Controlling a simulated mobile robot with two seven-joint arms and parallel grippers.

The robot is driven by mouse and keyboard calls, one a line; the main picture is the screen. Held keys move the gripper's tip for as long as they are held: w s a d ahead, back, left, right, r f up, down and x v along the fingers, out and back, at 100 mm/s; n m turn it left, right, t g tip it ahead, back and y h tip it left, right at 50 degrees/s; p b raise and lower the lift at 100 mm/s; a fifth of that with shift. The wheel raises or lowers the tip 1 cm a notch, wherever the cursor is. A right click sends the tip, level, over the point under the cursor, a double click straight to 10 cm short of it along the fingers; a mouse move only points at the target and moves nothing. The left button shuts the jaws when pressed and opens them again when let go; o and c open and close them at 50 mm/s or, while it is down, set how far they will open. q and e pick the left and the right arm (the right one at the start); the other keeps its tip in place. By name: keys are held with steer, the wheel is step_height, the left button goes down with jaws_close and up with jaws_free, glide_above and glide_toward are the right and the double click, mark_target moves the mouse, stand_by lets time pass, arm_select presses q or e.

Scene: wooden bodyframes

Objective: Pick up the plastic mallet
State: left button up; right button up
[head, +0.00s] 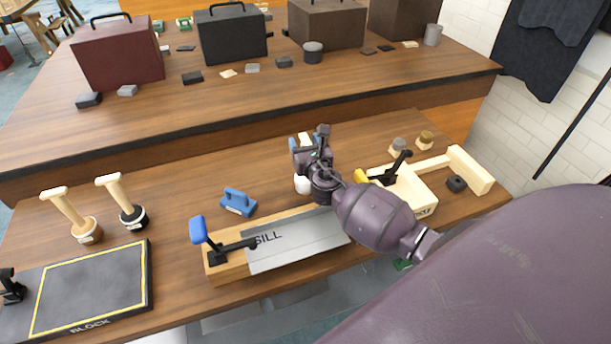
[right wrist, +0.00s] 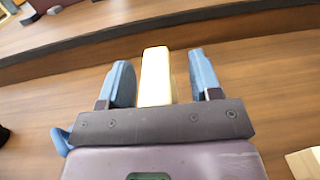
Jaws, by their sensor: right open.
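My right gripper (head: 306,142) is over the middle of the near bench, its two blue fingers apart. In the right wrist view the right gripper (right wrist: 160,80) has a pale cream block (right wrist: 155,75) between its fingers, with a gap visible on the left side. The block looks like part of the plastic mallet, but I cannot tell for sure. In the head view a white rounded piece (head: 302,185) shows just below the gripper; my wrist hides most of it. I cannot tell whether it belongs to the same object. My left gripper is not in view.
A grey SILL plate on a wooden fixture (head: 228,268) with a blue-handled clamp lies in front. A blue block (head: 238,202), two wooden-handled tools (head: 72,215) and a BLOCK mat (head: 95,290) are left. A wooden fixture (head: 422,196) is right. Toolboxes (head: 118,52) stand on the raised back bench.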

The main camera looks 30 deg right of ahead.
steer(key=shift+w+d, duration=0.15)
steer(key=shift+w, duration=0.35)
steer(key=c, duration=0.8)
steer(key=shift+c, duration=1.1)
steer(key=shift+r, duration=0.15)
